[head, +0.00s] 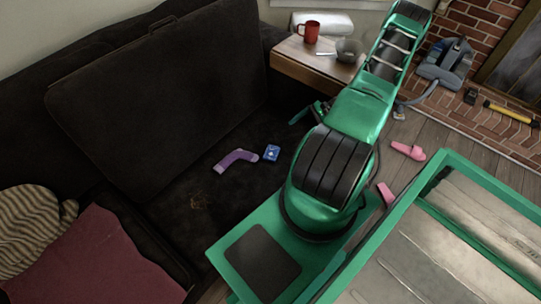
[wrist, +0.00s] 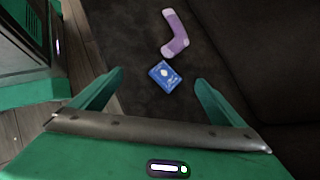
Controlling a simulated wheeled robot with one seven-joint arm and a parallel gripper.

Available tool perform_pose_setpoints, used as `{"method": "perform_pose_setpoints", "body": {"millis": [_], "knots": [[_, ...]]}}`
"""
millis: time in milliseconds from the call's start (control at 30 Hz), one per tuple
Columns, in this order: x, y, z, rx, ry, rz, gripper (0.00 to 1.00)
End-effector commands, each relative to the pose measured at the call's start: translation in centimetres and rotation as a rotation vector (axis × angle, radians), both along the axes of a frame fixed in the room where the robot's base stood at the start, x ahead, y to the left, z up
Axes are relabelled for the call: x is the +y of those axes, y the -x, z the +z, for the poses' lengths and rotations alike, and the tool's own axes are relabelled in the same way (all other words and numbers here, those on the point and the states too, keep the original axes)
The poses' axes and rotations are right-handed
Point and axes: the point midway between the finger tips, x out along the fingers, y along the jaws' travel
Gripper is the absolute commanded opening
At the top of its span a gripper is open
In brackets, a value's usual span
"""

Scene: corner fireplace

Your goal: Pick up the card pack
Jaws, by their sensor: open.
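The card pack (head: 271,153) is a small blue box with a white design, lying flat on the dark sofa seat in the head view. In the wrist view the card pack (wrist: 164,76) lies ahead of my gripper, roughly centred between the fingers. My gripper (wrist: 158,85) is open and empty, its two green fingers apart on either side of the pack in the picture. In the head view my gripper (head: 303,113) is partly hidden by my arm, a little above and right of the pack. I see no contact with the pack.
A purple sock (head: 234,159) lies just left of the pack. A wooden side table (head: 290,62) with a red mug (head: 310,32) and a grey bowl (head: 349,49) stands behind. The sofa backrest (head: 160,95) rises at left. Pink slippers (head: 408,151) lie on the floor.

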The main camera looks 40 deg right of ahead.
Motion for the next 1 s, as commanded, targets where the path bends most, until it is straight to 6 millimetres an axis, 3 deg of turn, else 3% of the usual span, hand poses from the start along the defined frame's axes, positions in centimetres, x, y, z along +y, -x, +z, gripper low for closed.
{"method": "perform_pose_setpoints", "body": {"millis": [33, 200, 500, 767, 1000], "knots": [[0.2, 0.3, -1.8, -0.012, -0.038, -0.054, 0.94], [0.7, 0.5, -6.6, -0.054, -0.152, -0.237, 0.94], [1.7, 0.6, -12.7, -0.126, -0.331, -0.525, 0.94], [2.0, 0.3, -14.3, -0.154, -0.388, -0.619, 0.94], [3.2, -1.7, -15.4, -0.153, -0.391, -0.620, 0.94]]}}
